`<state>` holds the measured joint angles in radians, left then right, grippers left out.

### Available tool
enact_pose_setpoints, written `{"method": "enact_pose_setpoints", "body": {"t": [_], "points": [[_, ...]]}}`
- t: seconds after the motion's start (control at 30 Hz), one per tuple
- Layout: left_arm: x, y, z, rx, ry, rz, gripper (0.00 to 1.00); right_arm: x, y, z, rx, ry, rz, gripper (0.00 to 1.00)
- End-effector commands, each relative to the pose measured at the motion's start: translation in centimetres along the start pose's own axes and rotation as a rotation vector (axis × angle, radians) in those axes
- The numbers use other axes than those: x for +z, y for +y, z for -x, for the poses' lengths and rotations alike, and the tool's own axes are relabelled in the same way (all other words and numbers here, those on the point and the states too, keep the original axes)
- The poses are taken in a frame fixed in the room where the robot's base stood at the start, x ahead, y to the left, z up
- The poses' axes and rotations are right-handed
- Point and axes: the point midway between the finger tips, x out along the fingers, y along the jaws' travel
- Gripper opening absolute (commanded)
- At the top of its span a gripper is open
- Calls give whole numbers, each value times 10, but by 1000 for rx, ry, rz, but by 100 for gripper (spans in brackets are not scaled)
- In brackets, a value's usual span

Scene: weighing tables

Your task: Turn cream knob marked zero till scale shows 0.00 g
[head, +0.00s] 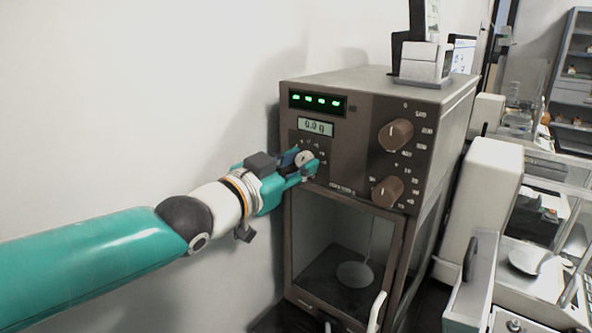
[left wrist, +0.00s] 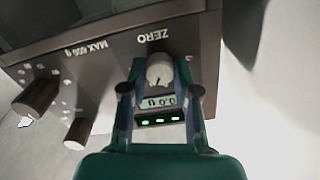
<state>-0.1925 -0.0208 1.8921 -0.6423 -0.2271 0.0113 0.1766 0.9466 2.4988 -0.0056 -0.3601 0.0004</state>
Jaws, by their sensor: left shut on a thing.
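The brown scale (head: 345,180) stands against the wall in the head view. Its cream knob (head: 304,157) is on the upper left of the front panel, below the small display (head: 315,126). In the left wrist view the cream knob (left wrist: 159,70) sits by the word ZERO, between the fingers of my left gripper (left wrist: 159,78). My left gripper (head: 303,164) is shut on the knob, one finger on each side. The fingers partly hide the knob in the head view. My right gripper is not in view.
Two larger brown knobs (head: 396,135) are on the right of the panel. A glass-doored chamber with a round pan (head: 354,274) lies below. A grey device (head: 425,62) stands on top of the scale. More equipment (head: 490,190) crowds the right side.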

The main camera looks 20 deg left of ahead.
Motion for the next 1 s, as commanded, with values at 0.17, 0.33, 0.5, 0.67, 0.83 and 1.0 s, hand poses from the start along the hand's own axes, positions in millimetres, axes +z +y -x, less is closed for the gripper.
{"method": "enact_pose_setpoints", "body": {"t": [0.17,0.33,0.5,0.67,0.83,1.0], "points": [[0,0,0,0,-1,-27,0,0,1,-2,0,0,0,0],[0,0,0,1,-1,-29,0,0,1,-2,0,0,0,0],[0,0,0,1,-1,-28,32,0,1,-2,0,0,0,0],[0,0,0,1,-1,-27,55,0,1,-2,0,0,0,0],[0,0,0,1,-1,-27,55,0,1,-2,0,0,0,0],[0,0,2,1,0,-27,55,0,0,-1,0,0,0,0]]}}
